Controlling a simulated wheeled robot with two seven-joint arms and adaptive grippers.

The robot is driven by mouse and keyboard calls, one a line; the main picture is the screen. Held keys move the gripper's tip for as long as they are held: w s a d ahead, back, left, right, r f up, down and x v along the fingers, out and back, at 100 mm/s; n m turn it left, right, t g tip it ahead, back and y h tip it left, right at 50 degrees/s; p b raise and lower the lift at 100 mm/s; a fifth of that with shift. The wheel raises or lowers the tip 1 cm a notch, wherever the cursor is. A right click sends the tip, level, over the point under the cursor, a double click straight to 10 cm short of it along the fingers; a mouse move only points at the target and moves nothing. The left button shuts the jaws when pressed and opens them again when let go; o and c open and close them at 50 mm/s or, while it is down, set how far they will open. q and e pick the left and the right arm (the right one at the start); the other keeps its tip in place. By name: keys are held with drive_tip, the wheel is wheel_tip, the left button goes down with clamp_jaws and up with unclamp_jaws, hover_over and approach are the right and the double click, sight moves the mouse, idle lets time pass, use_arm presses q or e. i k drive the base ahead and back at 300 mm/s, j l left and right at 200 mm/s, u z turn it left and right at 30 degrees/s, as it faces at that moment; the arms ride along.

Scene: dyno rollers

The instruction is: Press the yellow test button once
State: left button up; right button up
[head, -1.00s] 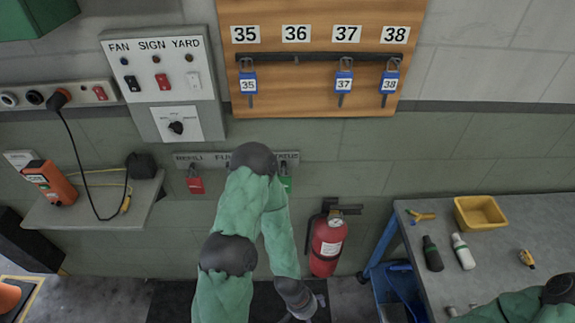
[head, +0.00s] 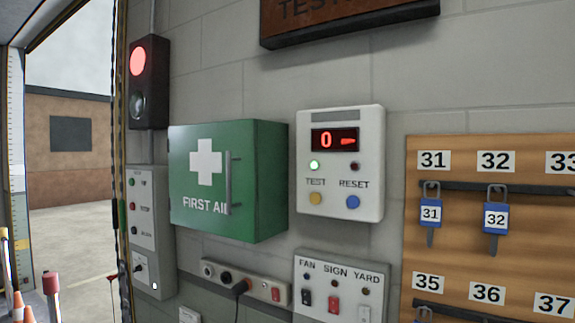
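The yellow test button (head: 315,198) is on the lower left of a white wall box (head: 371,203), under the label TEST. A blue button (head: 353,202) sits to its right under RESET. The box's dark display (head: 335,140) shows a red 0 and a red mark beside it. The small lamp above TEST (head: 314,165) glows green; the lamp above RESET (head: 355,166) is dark red. Neither of my grippers is in the head view now.
A green first aid cabinet (head: 262,180) juts out left of the box. Below are a socket strip (head: 262,290) and the FAN, SIGN, YARD switch panel (head: 338,264). A wooden key board (head: 440,255) hangs right. A signal with a red light (head: 149,80) is at upper left, beside an open doorway.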

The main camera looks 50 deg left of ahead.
sight(315, 198)
drive_tip(key=u, duration=1.35)
